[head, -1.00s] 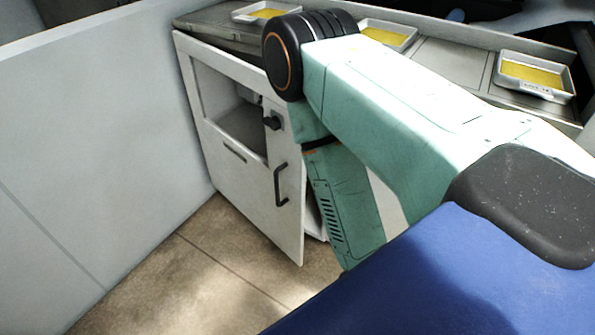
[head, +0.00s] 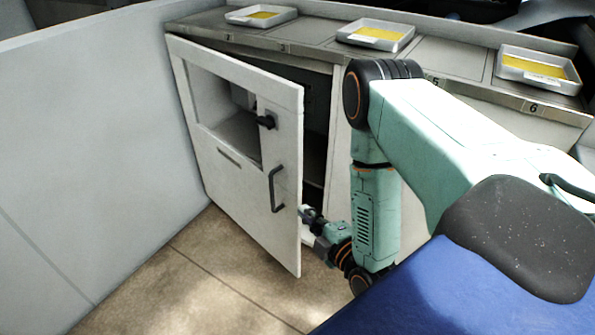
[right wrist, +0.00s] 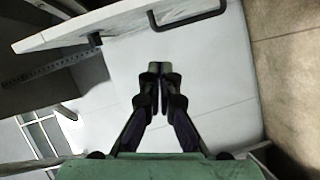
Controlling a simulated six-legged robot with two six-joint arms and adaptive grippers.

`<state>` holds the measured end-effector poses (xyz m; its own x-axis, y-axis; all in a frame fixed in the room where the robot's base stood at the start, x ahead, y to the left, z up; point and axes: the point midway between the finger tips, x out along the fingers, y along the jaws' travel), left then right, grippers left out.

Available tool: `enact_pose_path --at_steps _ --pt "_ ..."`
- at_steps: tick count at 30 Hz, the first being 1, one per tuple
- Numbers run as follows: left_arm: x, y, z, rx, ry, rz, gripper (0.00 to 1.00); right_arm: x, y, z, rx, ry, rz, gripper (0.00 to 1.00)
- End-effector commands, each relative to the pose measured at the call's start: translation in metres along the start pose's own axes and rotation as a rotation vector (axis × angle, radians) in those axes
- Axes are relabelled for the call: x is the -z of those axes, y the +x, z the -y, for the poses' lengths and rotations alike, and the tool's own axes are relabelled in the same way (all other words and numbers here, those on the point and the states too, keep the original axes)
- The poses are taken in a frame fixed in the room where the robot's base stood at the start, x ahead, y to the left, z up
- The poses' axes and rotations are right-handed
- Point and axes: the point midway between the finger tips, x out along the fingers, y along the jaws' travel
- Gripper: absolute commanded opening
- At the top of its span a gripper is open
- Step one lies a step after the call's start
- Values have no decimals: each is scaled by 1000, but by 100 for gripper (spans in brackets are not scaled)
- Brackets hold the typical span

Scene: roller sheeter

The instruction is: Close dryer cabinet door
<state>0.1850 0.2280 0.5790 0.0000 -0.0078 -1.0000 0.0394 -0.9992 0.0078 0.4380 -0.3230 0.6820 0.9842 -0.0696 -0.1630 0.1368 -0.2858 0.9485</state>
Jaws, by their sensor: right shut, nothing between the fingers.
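The dryer cabinet door (head: 229,185) is a white panel with a window opening, a black knob (head: 266,121) and a dark bar handle (head: 277,189). It stands ajar from the cabinet (head: 338,150), hinged at its left, with a dark gap at its right edge. My right gripper (head: 308,215) is low at the door's free edge, partly hidden behind it. In the right wrist view my right gripper (right wrist: 159,68) is shut and empty, and the door (right wrist: 120,22) with its handle (right wrist: 187,13) runs across the top. I cannot tell whether they touch. My left gripper is not in view.
A grey wall (head: 80,150) stands close on the left. The counter (head: 300,47) above the cabinet carries trays of yellow material (head: 375,35). The tiled floor (head: 185,285) in front of the door is clear.

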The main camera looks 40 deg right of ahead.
Motion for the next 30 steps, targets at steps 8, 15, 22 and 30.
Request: enact_pose_path --at_steps 8,15,22,30 --pt "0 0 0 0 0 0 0 5 2 -33 -162 -267 -17 0" --pt "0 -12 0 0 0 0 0 8 23 -40 -169 -284 -19 0" --pt "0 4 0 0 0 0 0 8 66 -43 -169 -280 -17 0" --pt "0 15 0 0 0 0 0 -4 103 -53 -166 -277 -9 0"
